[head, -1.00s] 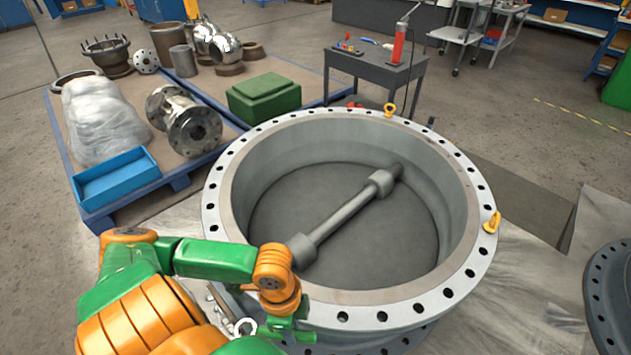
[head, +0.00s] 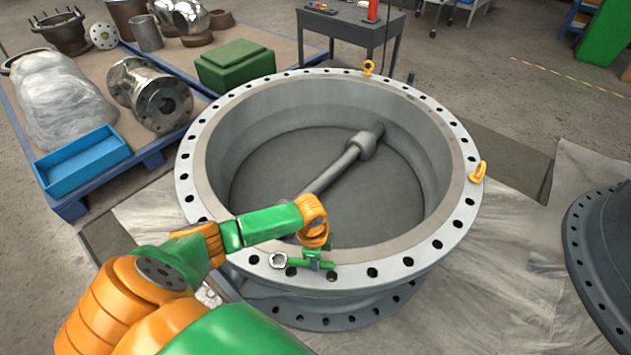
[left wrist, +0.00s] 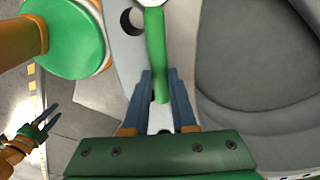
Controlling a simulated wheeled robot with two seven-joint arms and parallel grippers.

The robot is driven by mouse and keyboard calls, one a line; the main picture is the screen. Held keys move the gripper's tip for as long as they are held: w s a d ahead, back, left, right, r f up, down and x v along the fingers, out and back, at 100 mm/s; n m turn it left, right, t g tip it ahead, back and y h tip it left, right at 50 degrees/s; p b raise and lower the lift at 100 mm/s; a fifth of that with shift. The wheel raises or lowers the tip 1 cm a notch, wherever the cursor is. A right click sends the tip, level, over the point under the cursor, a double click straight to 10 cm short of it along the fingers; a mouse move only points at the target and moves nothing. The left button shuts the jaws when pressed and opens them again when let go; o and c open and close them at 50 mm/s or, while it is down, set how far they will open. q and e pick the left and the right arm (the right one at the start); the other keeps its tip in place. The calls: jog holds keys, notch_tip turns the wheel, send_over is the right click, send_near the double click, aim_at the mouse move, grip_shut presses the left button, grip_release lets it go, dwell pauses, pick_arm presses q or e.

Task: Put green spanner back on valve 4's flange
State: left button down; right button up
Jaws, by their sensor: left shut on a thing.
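The green spanner (head: 298,262) has a green handle and a silver ring end. My left gripper (head: 315,262) is shut on its handle, over the near rim of the large grey valve's flange (head: 372,272). The ring end points left, beside the bolt holes. I cannot tell whether the spanner touches the flange. In the left wrist view, the green handle (left wrist: 155,45) runs up from between the fingers (left wrist: 158,100), over the flange face with a bolt hole. My right gripper (left wrist: 45,122) shows at the left of that view, open and empty. No valve number is readable.
The valve's open bore (head: 310,180), with a shaft across it, lies behind the left gripper. Yellow lifting eyes (head: 477,172) stand on the rim. A dark flanged part (head: 600,250) is at the right. A pallet with a blue tray (head: 80,160) is at the left.

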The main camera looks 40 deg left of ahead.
pick_arm(q)
jog(key=c, duration=0.7)
grip_release()
jog(key=r+p, duration=0.1)
jog(key=r, duration=0.3)
jog(key=r+p, duration=0.1)
jog(key=r, duration=0.3)
jog(key=r+p, duration=0.2)
jog(key=r, duration=0.2)
jog(key=shift+s+a, duration=0.2)
jog(key=shift+a, duration=0.1)
